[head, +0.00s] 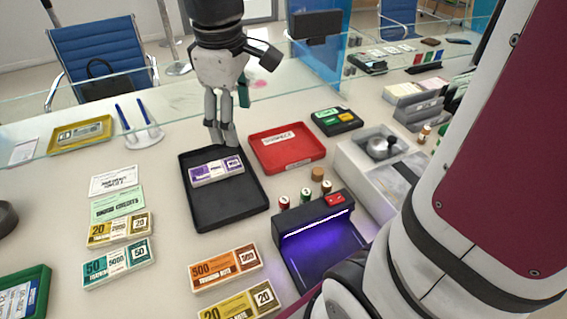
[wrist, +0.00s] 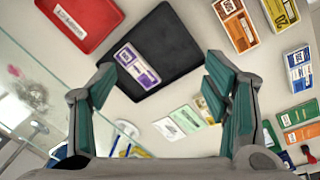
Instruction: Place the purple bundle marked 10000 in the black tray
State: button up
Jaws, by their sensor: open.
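The purple bundle (head: 217,169) lies flat inside the black tray (head: 229,208), toward its far end. The wrist view also shows the purple bundle (wrist: 137,66) on the floor of the black tray (wrist: 172,42). Its printed number is too small to read surely. My gripper (head: 221,140) is above the far edge of the black tray, just beyond the bundle. In the wrist view my gripper (wrist: 160,95) has its two teal-padded fingers spread wide with nothing between them. It is apart from the bundle.
A red tray (head: 286,162) stands right of the black tray. A lit purple scanner (head: 318,240) is in front. Orange (head: 224,269), yellow (head: 119,229) and teal (head: 117,264) bundles lie on the counter. A glass screen (head: 90,107) runs along the back.

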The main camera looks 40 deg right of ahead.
jog(key=s+m+t+y, duration=0.1)
jog(key=s+m, duration=0.6)
jog(key=s, duration=1.1)
jog(key=shift+s+a+m+t, duration=0.25)
jog(key=shift+s+m+t, duration=0.05)
jog(key=shift+m, duration=0.1)
notch_tip(320, 180, up, 7)
jog(key=t+p, duration=0.1)
jog(key=p, duration=0.4)
jog(key=shift+p, duration=0.35)
jog(key=shift+w, duration=0.1)
jog(key=shift+d, duration=0.1)
